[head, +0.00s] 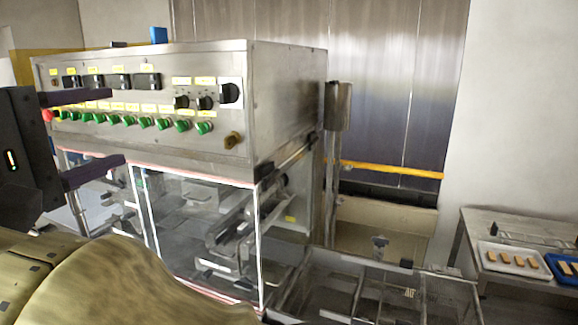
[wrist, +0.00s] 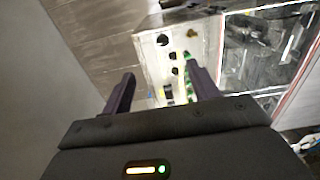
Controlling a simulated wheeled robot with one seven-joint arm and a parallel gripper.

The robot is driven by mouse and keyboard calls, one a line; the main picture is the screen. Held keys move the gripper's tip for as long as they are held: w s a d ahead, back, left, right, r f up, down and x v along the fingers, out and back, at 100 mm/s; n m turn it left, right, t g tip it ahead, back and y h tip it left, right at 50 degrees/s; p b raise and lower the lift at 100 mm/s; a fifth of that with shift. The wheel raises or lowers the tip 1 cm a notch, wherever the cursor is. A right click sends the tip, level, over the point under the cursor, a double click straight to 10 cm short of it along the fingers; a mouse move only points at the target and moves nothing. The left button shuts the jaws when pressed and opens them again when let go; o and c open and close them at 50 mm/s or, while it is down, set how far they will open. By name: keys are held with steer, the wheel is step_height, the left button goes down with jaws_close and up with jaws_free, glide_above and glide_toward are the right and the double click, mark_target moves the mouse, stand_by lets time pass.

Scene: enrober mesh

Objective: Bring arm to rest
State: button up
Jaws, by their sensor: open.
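My gripper (head: 112,134) is at the left of the head view, in front of the enrober machine (head: 290,85). Its two dark purple fingers are spread apart with nothing between them. The wrist view shows the same open fingers (wrist: 160,92), with the machine's control panel (wrist: 172,62) beyond and between them. In the head view the panel (head: 150,135) carries a row of green buttons, black knobs and yellow labels. I cannot tell the exact gap between the fingers and the panel. My arm, in yellowish covering, fills the lower left of the head view.
A clear guard with white edges (head: 262,240) closes the machine's lower front. A metal frame with mesh (head: 405,290) extends right. A side table (head: 465,245) at far right bears a white tray (head: 487,254) and a blue tray (head: 549,259) of small brown bars.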

steer(key=w+d+f+g+y, duration=0.1)
steer(key=w+d+f+g, duration=0.3)
steer(key=f, duration=0.5)
steer(key=w+d+f+n+g, duration=0.1)
steer(key=w+d+f, duration=0.45)
steer(key=f, duration=0.25)
steer(key=w+d+f+g+y, duration=0.1)
steer(key=w+d+f+g, duration=0.2)
steer(key=w+d+f, duration=0.45)
steer(key=s+d+f+m+g+y, duration=0.1)
steer(key=s+d+f+m, duration=0.3)
steer(key=f, duration=0.4)
steer(key=s+d+f+m+g+y, duration=0.2)
steer(key=s+d+f+m, duration=0.3)
steer(key=d+f, duration=0.3)
steer(key=s+d+f+m+g+y, duration=0.2)
steer(key=s+d+f+m+g, duration=0.1)
steer(key=s+d+f+m, duration=0.2)
step_height(320, 180, down, 4)
steer(key=shift+d+r+m, duration=0.1)
steer(key=shift+d+m, duration=0.2)
steer(key=shift+d, duration=0.9)
steer(key=shift+s, duration=0.1)
steer(key=shift+c, duration=0.4)
